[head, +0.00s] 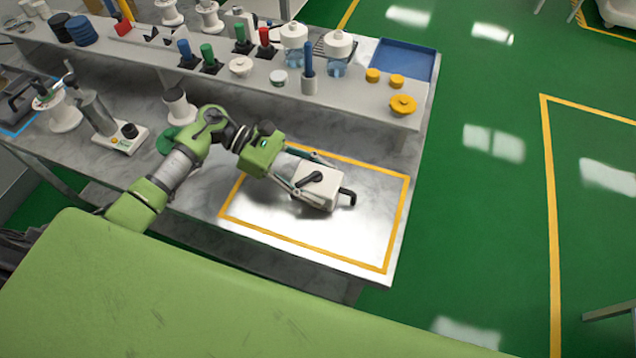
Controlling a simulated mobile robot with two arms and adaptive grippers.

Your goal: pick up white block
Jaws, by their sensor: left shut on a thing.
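The white block (318,191) is a box with a black lever on top and a black hook-shaped handle at its right side. It is inside the yellow-outlined area (384,225) on the front right of the metal bench. My left gripper (313,178) comes in from the left with its two fingers on either side of the block, shut on it. A dark shadow lies under the block; I cannot tell whether it touches the bench. My right gripper is not in view.
A raised shelf (345,104) behind holds bottles, coloured plugs, yellow knobs (403,105) and a blue tray (404,60). A small white device (120,138) and white spools stand to the left. The marked area around the block is otherwise clear. Green floor lies right of the bench.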

